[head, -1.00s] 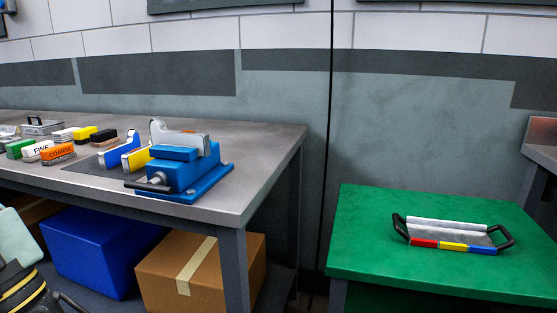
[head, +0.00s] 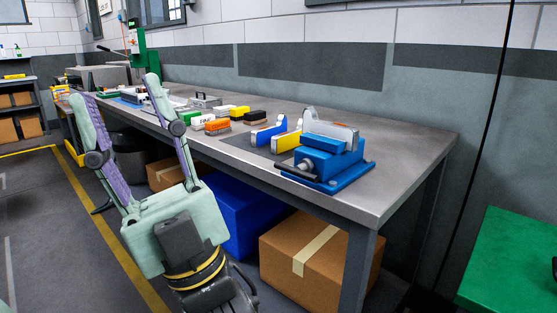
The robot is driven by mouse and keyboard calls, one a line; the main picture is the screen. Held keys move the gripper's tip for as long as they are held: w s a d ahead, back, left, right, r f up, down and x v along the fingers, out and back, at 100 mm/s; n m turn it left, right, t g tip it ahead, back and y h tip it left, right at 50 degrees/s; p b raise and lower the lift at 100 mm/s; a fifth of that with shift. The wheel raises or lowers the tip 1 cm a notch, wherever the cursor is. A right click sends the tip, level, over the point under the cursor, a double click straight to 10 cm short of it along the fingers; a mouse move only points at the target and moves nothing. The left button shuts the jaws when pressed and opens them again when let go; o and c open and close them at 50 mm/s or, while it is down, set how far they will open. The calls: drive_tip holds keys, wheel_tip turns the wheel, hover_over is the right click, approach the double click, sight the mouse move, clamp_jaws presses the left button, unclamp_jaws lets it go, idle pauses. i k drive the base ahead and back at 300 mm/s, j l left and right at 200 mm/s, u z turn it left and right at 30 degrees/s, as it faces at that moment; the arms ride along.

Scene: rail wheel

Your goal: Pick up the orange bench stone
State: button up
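The orange bench stone (head: 218,126) is a small block lying on the grey workbench (head: 405,160), among a group of similar blocks left of the blue vise. My gripper (head: 115,88) is in the lower left foreground, with a mint-green body and two long fingers with purple inner faces. The fingers are spread wide and point up and away, with nothing between them. In the picture the gripper is left of the orange stone and apart from it.
White (head: 203,121), yellow (head: 240,112) and black (head: 256,117) blocks lie close around the stone. A blue vise (head: 325,160) stands at the bench's right end. A blue bin (head: 245,215) and a cardboard box (head: 300,262) are below. Open floor lies left.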

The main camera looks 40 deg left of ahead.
sight(222, 125)
drive_tip(key=u, duration=1.45)
